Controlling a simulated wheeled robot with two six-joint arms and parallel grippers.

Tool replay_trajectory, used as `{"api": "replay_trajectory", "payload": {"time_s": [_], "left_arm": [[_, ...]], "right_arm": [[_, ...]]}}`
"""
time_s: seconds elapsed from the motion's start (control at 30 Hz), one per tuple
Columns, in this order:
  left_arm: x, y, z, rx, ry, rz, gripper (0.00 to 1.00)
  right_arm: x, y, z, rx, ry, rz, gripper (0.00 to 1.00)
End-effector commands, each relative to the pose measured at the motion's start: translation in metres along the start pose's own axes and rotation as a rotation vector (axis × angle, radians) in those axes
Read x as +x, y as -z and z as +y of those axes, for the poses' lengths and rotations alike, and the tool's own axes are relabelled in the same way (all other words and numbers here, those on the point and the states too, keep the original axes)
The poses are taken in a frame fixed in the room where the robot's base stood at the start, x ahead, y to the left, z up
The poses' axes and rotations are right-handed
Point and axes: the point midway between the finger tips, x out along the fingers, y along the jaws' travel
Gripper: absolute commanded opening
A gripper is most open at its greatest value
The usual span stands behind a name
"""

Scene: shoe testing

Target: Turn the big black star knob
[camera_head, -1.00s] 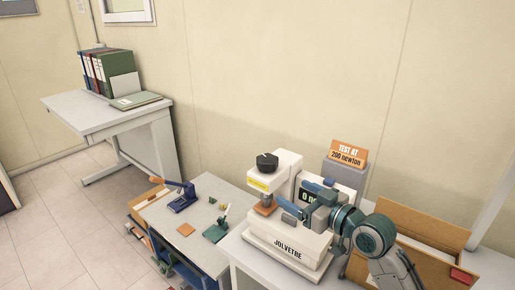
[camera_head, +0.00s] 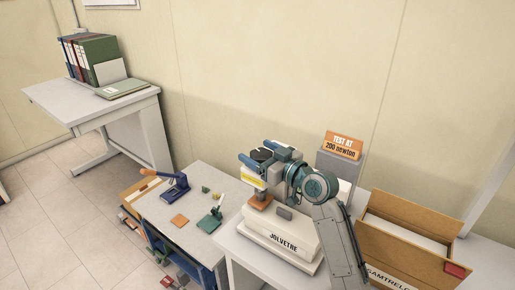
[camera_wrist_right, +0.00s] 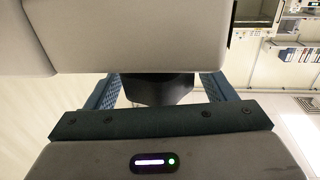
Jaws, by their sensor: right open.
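The big black star knob (camera_head: 260,154) sits on top of the white testing machine (camera_head: 290,236), which is marked JOLVETRE. My right gripper (camera_head: 254,150) is at the knob, with one blue finger on each side of it. In the right wrist view the dark knob (camera_wrist_right: 155,89) shows between the two blue fingers (camera_wrist_right: 160,93), which are open. I cannot tell whether either finger touches it. My left gripper is not in view.
An orange sign (camera_head: 343,146) reading TEST AT 200 newton stands behind the machine. An open cardboard box (camera_head: 404,268) is to the right. A lower grey table (camera_head: 162,212) with small tools is on the left. A desk with binders (camera_head: 100,60) stands farther back.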

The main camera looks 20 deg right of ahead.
Motion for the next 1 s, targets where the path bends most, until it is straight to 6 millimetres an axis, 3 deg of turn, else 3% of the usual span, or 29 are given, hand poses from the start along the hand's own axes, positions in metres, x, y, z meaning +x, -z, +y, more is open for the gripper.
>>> {"api": "replay_trajectory", "payload": {"time_s": [0.4, 0.63, 1.0], "left_arm": [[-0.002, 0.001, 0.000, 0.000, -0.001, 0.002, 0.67], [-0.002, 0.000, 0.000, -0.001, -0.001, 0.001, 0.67], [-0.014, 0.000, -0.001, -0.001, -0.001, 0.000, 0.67]], "right_arm": [[0.009, -0.001, 0.000, -0.001, 0.000, -0.001, 0.77], [0.009, -0.001, 0.000, -0.001, 0.000, -0.001, 0.32], [0.009, 0.002, 0.000, 0.002, -0.058, -0.002, 0.32]]}}
